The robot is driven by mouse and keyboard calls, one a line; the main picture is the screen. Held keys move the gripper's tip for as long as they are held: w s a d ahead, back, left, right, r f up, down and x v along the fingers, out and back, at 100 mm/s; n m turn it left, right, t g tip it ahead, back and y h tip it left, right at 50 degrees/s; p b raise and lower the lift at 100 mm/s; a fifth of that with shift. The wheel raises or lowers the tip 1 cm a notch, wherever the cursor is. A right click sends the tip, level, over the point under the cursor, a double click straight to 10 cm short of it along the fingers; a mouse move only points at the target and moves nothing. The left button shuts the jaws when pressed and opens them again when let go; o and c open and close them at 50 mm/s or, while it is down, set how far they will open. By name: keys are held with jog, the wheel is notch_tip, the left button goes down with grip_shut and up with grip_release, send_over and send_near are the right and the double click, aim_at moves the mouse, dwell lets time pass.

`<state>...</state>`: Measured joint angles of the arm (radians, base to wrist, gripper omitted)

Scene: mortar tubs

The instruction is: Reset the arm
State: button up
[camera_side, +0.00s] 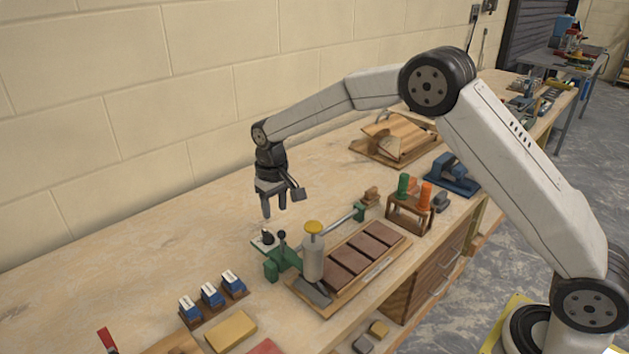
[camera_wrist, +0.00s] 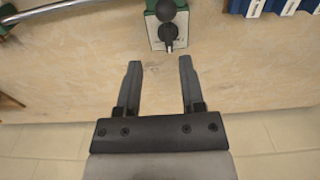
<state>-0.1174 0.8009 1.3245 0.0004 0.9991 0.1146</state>
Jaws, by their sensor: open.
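My gripper (camera_side: 274,206) is above the wooden workbench (camera_side: 150,255), near the block wall, with its fingers pointing down. It is open, and nothing is between the fingers. In the wrist view my gripper (camera_wrist: 160,85) shows two dark, spread fingers over bare wood. A green clamp-like tool with a black knob (camera_side: 272,258) stands on the bench just in front of the gripper and apart from it. That tool also shows at the top of the wrist view (camera_wrist: 167,28), beyond the fingertips.
Several blue items (camera_side: 211,296) sit in a rack at the front left. A wooden rack with green and orange handles (camera_side: 410,212) stands right.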

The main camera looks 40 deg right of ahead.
jog(key=s+d+t, duration=0.1)
jog(key=s+d, duration=0.2)
jog(key=s, duration=1)
jog(key=s+d+t, duration=0.1)
jog(key=s+d, duration=0.2)
jog(key=s, duration=1.1)
jog(key=shift+d+r, duration=0.25)
jog(key=shift+r, duration=0.05)
